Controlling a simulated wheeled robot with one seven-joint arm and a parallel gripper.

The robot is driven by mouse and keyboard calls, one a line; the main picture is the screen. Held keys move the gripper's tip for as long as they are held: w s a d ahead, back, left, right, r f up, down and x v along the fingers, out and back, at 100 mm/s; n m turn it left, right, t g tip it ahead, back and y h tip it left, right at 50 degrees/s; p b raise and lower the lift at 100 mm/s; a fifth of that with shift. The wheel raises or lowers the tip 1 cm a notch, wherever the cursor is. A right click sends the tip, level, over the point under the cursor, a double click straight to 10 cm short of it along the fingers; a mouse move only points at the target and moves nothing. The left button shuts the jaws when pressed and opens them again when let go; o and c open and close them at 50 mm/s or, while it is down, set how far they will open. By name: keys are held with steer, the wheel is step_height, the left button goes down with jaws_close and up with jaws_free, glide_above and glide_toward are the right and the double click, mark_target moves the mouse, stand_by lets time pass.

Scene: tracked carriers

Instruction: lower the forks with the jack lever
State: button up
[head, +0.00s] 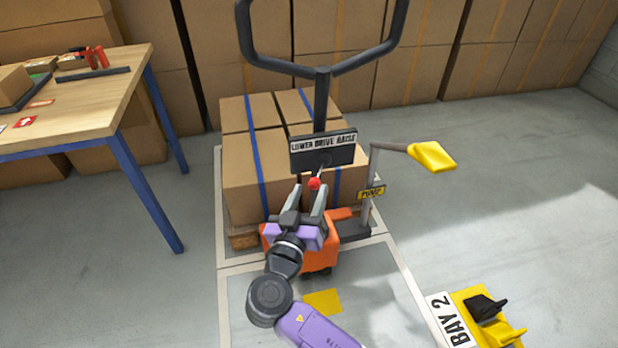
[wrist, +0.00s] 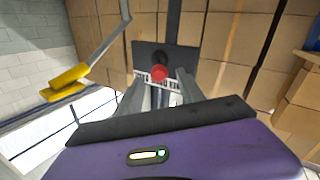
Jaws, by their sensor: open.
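The pallet jack has an orange body (head: 328,258) and a tall dark handle (head: 322,98). A dark plate (head: 338,151) on the handle reads LOWER DRIVE RAISE. The jack lever is a thin rod with a red knob (head: 315,183) in front of this plate; the knob also shows in the wrist view (wrist: 158,74). My gripper (head: 310,197) is open, its two fingers on either side of the red knob in the picture. I cannot tell whether either finger touches it. The forks are hidden under the loaded pallet.
Strapped cartons (head: 240,172) stand on the pallet behind the jack. A grey post with a yellow pedal-like pad (head: 432,157) and a PUMP label (head: 371,192) is on the right. A wooden table (head: 100,95) stands left. A BAY 2 sign (head: 450,320) lies at lower right.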

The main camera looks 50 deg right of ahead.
mark_target(317, 174)
steer(key=shift+x, duration=3.6)
jaws_close()
